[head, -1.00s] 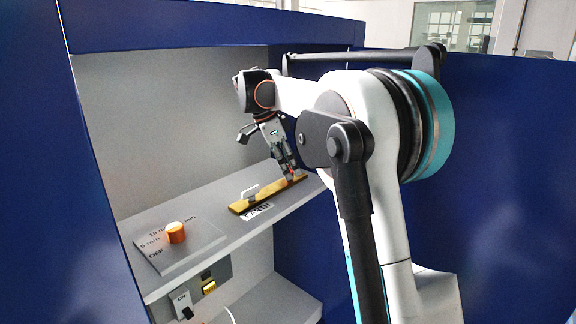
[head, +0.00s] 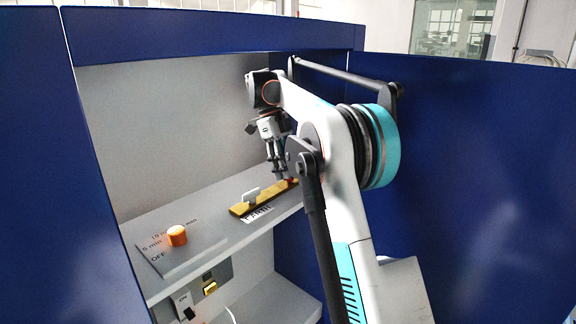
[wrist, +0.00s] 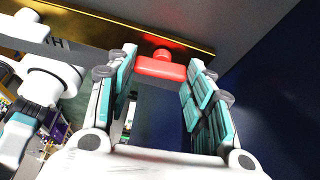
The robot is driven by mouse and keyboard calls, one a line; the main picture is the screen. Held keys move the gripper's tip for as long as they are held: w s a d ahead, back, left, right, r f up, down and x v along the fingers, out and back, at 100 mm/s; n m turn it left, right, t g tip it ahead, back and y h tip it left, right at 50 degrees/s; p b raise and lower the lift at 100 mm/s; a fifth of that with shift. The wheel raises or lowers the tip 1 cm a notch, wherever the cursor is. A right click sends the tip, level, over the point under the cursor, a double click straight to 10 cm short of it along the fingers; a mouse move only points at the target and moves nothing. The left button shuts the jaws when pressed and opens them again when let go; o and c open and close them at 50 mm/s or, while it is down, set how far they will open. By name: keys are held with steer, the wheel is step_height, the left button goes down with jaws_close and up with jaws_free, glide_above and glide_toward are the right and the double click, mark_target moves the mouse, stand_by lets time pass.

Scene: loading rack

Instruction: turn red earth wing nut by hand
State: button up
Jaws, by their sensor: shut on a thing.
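The red wing nut (wrist: 161,69) sits between my fingertips at the edge of a brass bar in the wrist view. In the head view only a small red spot of it (head: 292,182) shows at the right end of the brass bar (head: 238,209), partly hidden by my fingers. My gripper (head: 281,178) points down onto that end of the bar. In the wrist view my gripper (wrist: 162,74) has its two teal-padded fingers on either side of the nut, shut on it.
A pale handle-like piece (head: 250,193) stands on the bar, with an EARTH label (head: 257,215) in front. An orange knob (head: 177,236) on a marked plate is at the shelf's left. A switch (head: 186,305) and yellow button (head: 210,288) sit below. Blue walls enclose the shelf.

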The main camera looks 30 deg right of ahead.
steer(key=shift+m+y, duration=0.3)
steer(key=shift+m, duration=0.4)
steer(key=o, duration=1.1)
steer(key=shift+c, duration=0.2)
